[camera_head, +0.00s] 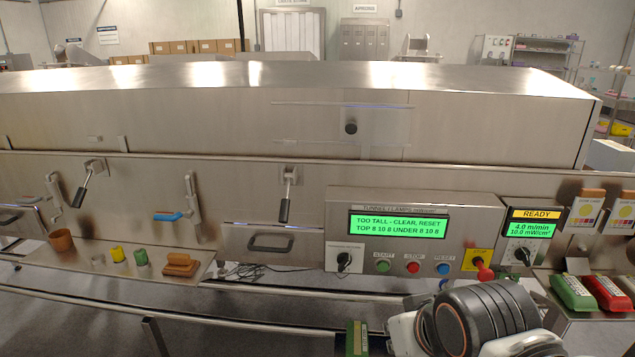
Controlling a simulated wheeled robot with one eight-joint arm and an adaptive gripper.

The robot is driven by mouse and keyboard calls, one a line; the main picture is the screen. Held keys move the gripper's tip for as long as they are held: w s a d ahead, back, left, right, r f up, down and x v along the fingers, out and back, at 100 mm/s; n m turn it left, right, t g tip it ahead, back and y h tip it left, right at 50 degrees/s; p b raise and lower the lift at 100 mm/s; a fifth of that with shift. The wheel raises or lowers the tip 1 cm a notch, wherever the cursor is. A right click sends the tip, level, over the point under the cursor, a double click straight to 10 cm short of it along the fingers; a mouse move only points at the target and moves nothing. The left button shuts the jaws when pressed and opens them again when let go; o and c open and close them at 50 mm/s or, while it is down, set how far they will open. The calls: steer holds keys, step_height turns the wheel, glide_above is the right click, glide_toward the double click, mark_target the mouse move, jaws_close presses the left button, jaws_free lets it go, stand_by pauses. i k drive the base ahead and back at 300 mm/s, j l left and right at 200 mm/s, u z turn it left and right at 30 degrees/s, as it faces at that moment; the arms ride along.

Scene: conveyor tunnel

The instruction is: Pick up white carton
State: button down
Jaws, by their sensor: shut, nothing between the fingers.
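A pale white box-like shape (610,156) shows at the right edge, beyond the end of the steel tunnel (290,110). It is partly cut off, and I cannot tell whether it is the white carton. No other carton that is clearly white is in view. Part of my arm, white with a black ribbed joint, shows at the bottom right of centre in front of the control panel. My gripper's fingers are not visible.
The control panel (415,207) reads "TOO TALL - CLEAR, RESET". Left, a shelf (100,262) holds a brown cup (61,240), yellow and green pieces and a brown brush-like block (180,264). Right, green (573,291) and red (606,292) items lie on a tray. Brown cartons (200,46) stand behind.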

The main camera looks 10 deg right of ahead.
mark_target(602, 155)
steer(key=z, duration=1.75)
